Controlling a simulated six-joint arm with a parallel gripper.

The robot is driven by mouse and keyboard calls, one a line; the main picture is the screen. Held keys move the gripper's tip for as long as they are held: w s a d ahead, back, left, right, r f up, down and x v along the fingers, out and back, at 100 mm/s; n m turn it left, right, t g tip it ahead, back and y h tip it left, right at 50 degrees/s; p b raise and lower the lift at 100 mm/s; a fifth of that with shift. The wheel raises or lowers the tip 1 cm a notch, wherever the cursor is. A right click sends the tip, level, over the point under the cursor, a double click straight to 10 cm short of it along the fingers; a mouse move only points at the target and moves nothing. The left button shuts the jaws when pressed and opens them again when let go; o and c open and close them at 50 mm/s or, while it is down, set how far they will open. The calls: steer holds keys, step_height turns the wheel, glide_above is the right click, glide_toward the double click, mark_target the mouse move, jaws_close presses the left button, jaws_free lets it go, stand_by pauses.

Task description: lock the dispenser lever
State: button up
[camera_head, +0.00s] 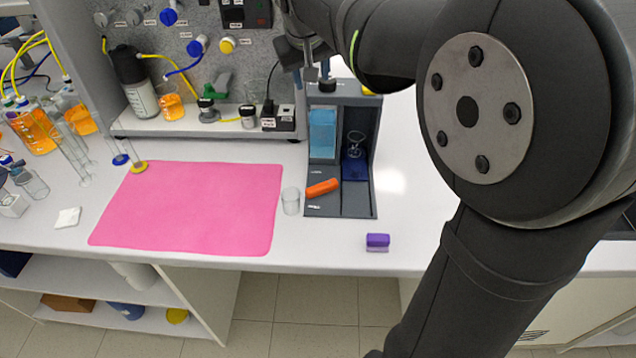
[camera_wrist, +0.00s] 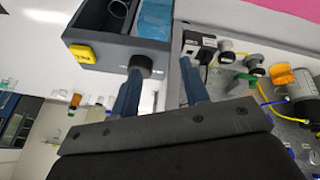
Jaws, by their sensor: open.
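The dispenser (camera_head: 375,150) is a dark grey unit on the bench with a light blue window (camera_head: 322,130). An orange bar (camera_head: 322,187), which looks like a lever handle, lies slightly tilted across its front left part. A black round knob (camera_head: 327,85) is at the dispenser's back end; it also shows in the wrist view (camera_wrist: 140,66). My gripper (camera_wrist: 160,72) is open and empty at this back end, partly hidden by my arm in the head view. One finger appears close to the knob; I cannot tell if they touch. The orange bar is not visible in the wrist view.
A clear beaker (camera_head: 291,200) stands left of the dispenser, beside a pink mat (camera_head: 190,205). A purple block (camera_head: 377,241) lies near the bench's front edge. Bottles and valves line the panel (camera_head: 215,75) behind. A yellow tag (camera_wrist: 82,52) is on the dispenser's back.

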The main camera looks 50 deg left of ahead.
steer(key=s+d+f+n+h, duration=0.2)
steer(key=s+f+n, duration=0.35)
steer(key=n, duration=0.45)
steer(key=n+h, duration=0.2)
steer(key=n, duration=0.7)
glide_toward(319, 186)
steer(key=shift+t, duration=0.3)
steer(key=x, duration=0.8)
steer(key=shift+s+f, duration=0.15)
steer(key=shift+f, duration=0.2)
jaws_close()
